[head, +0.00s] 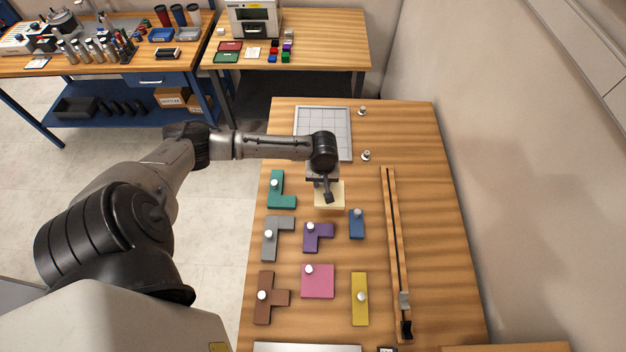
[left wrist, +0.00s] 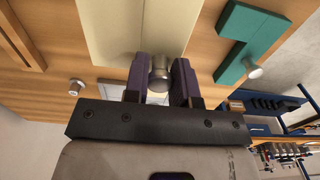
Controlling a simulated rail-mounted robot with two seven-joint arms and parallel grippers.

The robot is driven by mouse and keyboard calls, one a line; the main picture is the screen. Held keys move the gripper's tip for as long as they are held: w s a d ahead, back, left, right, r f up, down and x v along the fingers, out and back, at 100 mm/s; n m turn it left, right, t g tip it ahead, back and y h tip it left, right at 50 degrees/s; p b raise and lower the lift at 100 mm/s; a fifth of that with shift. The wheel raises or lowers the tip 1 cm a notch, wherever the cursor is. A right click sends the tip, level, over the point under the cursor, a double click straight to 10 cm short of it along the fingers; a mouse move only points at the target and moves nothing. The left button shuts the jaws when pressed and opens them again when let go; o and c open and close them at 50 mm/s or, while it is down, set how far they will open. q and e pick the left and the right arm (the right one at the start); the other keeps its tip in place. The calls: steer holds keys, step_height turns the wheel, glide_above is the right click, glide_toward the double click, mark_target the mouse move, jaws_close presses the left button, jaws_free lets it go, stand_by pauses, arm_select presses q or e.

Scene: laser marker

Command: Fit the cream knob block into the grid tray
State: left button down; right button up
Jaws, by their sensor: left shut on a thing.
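The cream knob block (head: 338,192) is under my left gripper (head: 328,194), just below the near edge of the grid tray in the head view. In the left wrist view my left gripper (left wrist: 160,82) has its two fingers shut on the block's round metal knob, and the cream block (left wrist: 135,28) extends beyond them. I cannot tell whether the block touches the table or is slightly raised. The grid tray (head: 308,118) lies flat at the far end of the table, its visible cells empty; my wrist covers part of its near edge. My right gripper is not in view.
Teal (head: 276,197), grey (head: 271,246), purple (head: 325,231), blue (head: 356,229), brown (head: 264,312), pink (head: 322,285) and yellow (head: 359,313) knob blocks lie nearer on the table. A wooden rail (head: 391,230) runs along the right. Two small metal knobs (head: 366,155) (head: 362,111) stand beside the tray.

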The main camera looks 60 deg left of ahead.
mark_target(340, 199)
arm_select(q)
steer(key=w+d+r, duration=0.1)
steer(key=d, duration=0.1)
steer(key=w+d+r, duration=0.1)
steer(key=d+r, duration=0.2)
steer(key=d, duration=0.1)
steer(key=shift+w+d+r, duration=0.3)
steer(key=shift+w+d, duration=0.1)
steer(key=shift+d+r+p, duration=0.15)
steer(key=shift+r+p, duration=0.15)
steer(key=shift+p, duration=0.05)
step_height(340, 199, up, 8)
steer(key=p, duration=1)
steer(key=shift+f, duration=0.25)
steer(key=shift+d, duration=0.1)
